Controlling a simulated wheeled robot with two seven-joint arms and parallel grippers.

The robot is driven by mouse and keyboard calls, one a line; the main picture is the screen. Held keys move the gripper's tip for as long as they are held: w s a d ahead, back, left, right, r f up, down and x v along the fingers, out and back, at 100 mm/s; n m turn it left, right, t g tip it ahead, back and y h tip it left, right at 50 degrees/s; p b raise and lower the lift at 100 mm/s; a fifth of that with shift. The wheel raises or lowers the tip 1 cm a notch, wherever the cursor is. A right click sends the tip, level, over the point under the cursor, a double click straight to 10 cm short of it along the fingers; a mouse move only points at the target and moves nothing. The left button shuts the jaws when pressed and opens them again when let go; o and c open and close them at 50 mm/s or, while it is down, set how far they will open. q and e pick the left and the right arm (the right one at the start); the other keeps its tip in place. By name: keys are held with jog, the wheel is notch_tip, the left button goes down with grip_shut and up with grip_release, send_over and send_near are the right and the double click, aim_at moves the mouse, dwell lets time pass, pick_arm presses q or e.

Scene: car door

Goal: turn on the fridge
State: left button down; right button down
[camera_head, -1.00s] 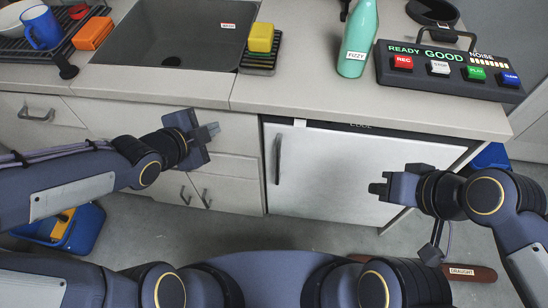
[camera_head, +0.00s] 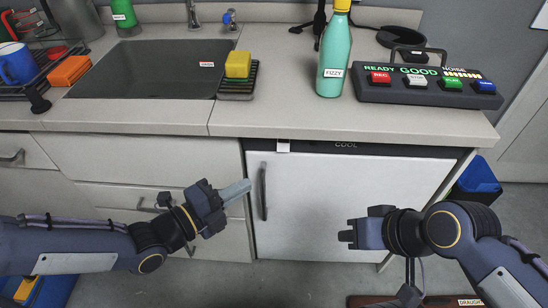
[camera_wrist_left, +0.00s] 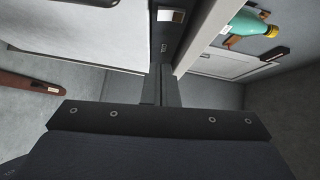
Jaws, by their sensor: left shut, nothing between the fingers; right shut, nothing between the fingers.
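The white fridge (camera_head: 340,200) stands under the counter with its door closed. A dark upright handle (camera_head: 263,190) is on the door's left side. A black strip (camera_head: 385,150) lettered COOL runs above the door, with a small pale switch (camera_head: 283,146) near its left end. In the left wrist view the strip (camera_wrist_left: 163,55) and the switch (camera_wrist_left: 172,15) lie beyond my fingers. My left gripper (camera_head: 245,187) is shut and empty, left of the handle in the picture and lower than the switch. My right gripper (camera_head: 346,238) is shut and empty in front of the lower door.
The counter (camera_head: 350,120) overhangs the fridge. It bears a teal bottle (camera_head: 334,65), a button panel (camera_head: 425,93) and a sponge (camera_head: 238,64) on a rack beside the sink (camera_head: 150,70). Drawers are at the left. A blue bin (camera_head: 478,178) stands right of the fridge.

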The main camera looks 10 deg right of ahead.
pick_arm(q)
send_near(288, 150)
jog(key=d, duration=0.4)
jog(key=w, duration=0.2)
jog(key=d, duration=0.1)
jog(key=shift+w+f, duration=0.3)
jog(key=shift+w, duration=0.1)
